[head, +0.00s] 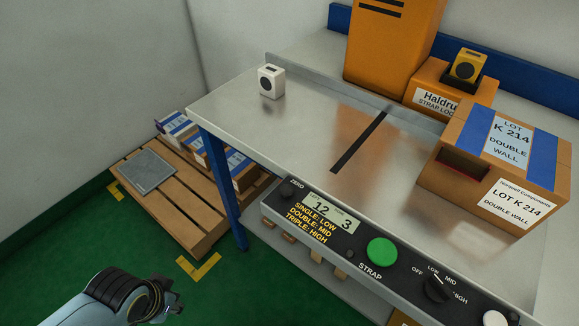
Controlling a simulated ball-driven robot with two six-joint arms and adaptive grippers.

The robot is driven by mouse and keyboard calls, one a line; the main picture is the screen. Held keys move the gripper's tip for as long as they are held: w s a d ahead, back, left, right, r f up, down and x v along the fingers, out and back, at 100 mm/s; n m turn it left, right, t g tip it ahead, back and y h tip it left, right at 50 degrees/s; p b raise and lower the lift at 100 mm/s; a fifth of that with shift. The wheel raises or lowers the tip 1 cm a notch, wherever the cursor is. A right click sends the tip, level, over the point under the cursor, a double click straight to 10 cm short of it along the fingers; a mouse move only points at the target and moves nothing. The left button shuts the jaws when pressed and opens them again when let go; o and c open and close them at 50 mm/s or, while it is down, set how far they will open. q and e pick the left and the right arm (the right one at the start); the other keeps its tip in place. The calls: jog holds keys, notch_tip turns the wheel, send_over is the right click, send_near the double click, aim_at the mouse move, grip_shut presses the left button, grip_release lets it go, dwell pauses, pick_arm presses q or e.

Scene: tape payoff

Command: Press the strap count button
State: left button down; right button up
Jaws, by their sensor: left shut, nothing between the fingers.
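The front control panel (345,246) of the steel bench carries a large round green button (382,252) with the word STRAP below it. A display (331,213) to its left reads 12 and 3; its small labels are too small to read. A small dark button (288,190) at the panel's left end is marked ZERO. A white round button (494,319) shows partly at the lower right edge. My left gripper (168,311) is at the bottom left, shut and empty, over the green floor and well apart from the panel. My right gripper is not in view.
A black selector knob (437,289) sits right of the green button. A cardboard box (447,180) marked LOT K 214 stands on the bench (290,130) at the right. A white device (271,82) stands at the back left. A wooden pallet (180,205) lies left of the bench.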

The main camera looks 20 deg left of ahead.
pick_arm(q)
jog(key=w+d+r+t+h+p, duration=0.1)
jog(key=w+d+r+p, duration=0.15)
jog(key=r, duration=0.75)
jog(key=w+d+r+p, duration=0.1)
jog(key=w+r+p, duration=0.2)
jog(key=r, duration=0.6)
jog(key=w+d+r+t+h+p, duration=0.1)
jog(key=w+d+r+p, duration=0.15)
jog(key=r, duration=0.75)
jog(key=w+d+r+n+t+h+p, duration=0.1)
jog(key=w+d+r+n+t+h, duration=0.1)
jog(key=w+d, duration=0.9)
jog(key=w+r+t+h, duration=0.1)
jog(key=w+h, duration=0.1)
jog(key=w, duration=0.1)
jog(key=shift+w+r+h, duration=0.15)
jog(key=shift+r+h, duration=0.15)
jog(key=shift+r, duration=0.1)
